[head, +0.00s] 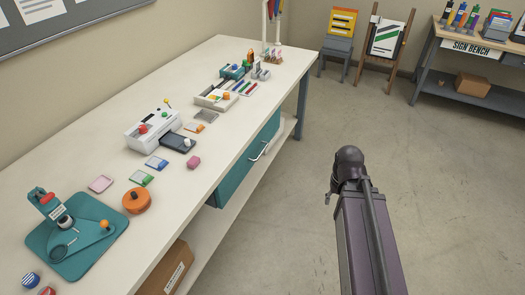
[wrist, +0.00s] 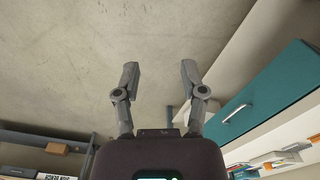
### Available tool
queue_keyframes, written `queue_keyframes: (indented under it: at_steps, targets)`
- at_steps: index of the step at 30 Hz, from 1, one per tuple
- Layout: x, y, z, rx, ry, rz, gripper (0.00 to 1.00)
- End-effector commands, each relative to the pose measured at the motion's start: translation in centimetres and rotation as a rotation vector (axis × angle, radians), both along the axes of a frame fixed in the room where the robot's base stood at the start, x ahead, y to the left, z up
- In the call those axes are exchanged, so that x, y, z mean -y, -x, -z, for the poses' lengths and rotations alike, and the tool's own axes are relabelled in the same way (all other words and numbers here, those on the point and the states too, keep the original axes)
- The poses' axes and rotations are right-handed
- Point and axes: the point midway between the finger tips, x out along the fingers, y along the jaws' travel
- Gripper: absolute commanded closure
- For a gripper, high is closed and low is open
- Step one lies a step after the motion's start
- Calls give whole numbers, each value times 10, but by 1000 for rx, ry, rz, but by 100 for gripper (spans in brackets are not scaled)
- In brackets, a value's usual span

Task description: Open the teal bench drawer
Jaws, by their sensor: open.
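The teal bench drawer (head: 240,168) sits under the white workbench top and looks closed. Its pale bar handle (head: 260,152) is on the front face. In the wrist view the teal drawer front (wrist: 275,88) is at the right, with its handle (wrist: 237,113) near the lower left of that face. My gripper (wrist: 160,78) is open and empty, its two grey fingers apart over bare floor. It is clear of the handle, which lies to the right of the fingers in that view. In the head view my arm reaches out right of the bench, and its fingers are mostly hidden.
The bench top (head: 215,70) holds a white laminator (head: 150,125), a teal punch (head: 75,235), an orange disc (head: 136,200) and trays. A cardboard box (head: 168,270) sits on the lower shelf. A sign bench (head: 470,45) stands at the far right. The floor (head: 300,220) beside the bench is clear.

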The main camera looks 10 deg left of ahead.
Motion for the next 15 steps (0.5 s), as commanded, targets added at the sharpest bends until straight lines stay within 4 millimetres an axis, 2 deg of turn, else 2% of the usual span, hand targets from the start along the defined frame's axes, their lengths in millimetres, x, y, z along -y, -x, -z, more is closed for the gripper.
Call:
queue_keyframes:
  at_steps: [15]
  targets:
    - [-2,-4,5,3,-13,1,46]
